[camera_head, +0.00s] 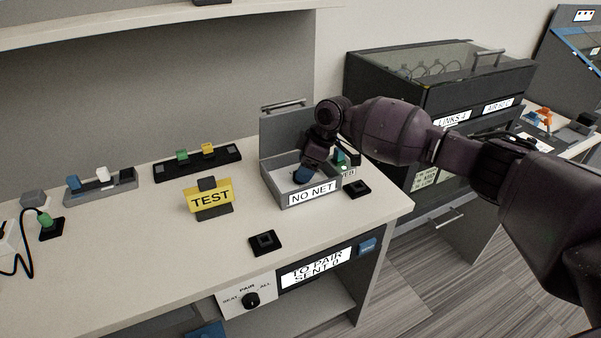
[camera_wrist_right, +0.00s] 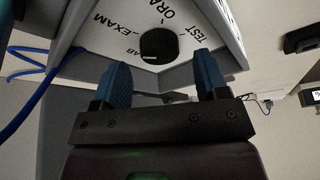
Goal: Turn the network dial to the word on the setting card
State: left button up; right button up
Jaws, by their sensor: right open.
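The setting card (camera_head: 210,198) is yellow, reads TEST and stands upright on the bench. The network dial (camera_wrist_right: 159,46) is a round black knob on a white panel, in the right wrist view. Words around it read EXAM, TEST, part of ORAL and one ending in AB. Its pale mark seems to point toward the AB word. My right gripper (camera_wrist_right: 163,78) is open, with its blue fingers on either side below the knob, apparently not closed on it. In the head view the gripper (camera_head: 303,174) is over the NO NET box (camera_head: 312,192), and I cannot make out the dial there.
A second dial (camera_head: 250,300) marked SEAT, PAIR, ALL is on the bench front, beside a TO PAIR SENT 0 display (camera_head: 316,267). A black cabinet (camera_head: 430,90) stands at the right.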

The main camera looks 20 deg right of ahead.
jog(key=shift+x, duration=1.2)
